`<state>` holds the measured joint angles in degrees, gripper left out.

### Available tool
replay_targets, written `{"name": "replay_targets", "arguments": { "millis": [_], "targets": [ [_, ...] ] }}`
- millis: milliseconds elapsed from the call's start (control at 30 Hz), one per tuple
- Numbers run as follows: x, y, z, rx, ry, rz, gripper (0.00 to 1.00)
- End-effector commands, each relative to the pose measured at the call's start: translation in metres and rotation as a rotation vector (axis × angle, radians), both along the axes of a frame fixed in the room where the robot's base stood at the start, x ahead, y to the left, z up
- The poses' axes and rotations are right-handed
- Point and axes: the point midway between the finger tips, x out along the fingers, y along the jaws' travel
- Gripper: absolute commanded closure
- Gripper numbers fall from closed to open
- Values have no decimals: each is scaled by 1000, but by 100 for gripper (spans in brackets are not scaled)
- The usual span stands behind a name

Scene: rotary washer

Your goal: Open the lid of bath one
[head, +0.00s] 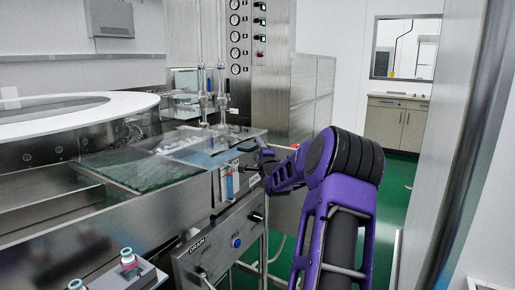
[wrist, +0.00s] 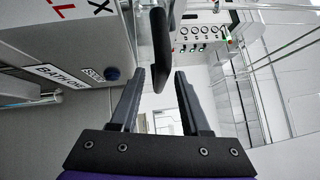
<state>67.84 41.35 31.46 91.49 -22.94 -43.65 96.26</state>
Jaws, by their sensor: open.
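The clear lid (head: 222,152) lies flat over the bath at the end of the steel washer. A black handle (head: 247,147) sticks out at its front right edge. My gripper (head: 263,158) is beside this handle in the head view. In the wrist view, my gripper (wrist: 160,78) has its two dark fingers apart. The black handle (wrist: 162,60) hangs into the gap between the fingertips, with room visible on both sides. Whether any finger touches it cannot be told. A BATH ONE label (wrist: 57,76) is on the panel to the left.
A steel front panel with a DRAIN label (head: 197,246) and a blue knob (head: 236,242) lies below the lid. Glass tubes (head: 221,95) stand behind it. A gauge panel (head: 236,40) is at the back. Green floor (head: 398,190) is free to the right.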

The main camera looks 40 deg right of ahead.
Motion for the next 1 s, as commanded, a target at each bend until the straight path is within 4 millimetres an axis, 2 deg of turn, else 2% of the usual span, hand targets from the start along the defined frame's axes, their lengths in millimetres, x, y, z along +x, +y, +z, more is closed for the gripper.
{"name": "replay_targets", "arguments": {
  "millis": [133, 433, 467, 700, 1000],
  "targets": [
    [7, -4, 1, 0, 1, 0, 53],
    [9, -5, 1, 0, 1, 0, 53],
    [9, -5, 1, 0, 1, 0, 57],
    [9, -5, 1, 0, 1, 0, 100],
    [9, -5, 1, 0, 1, 0, 100]
  ]
}}
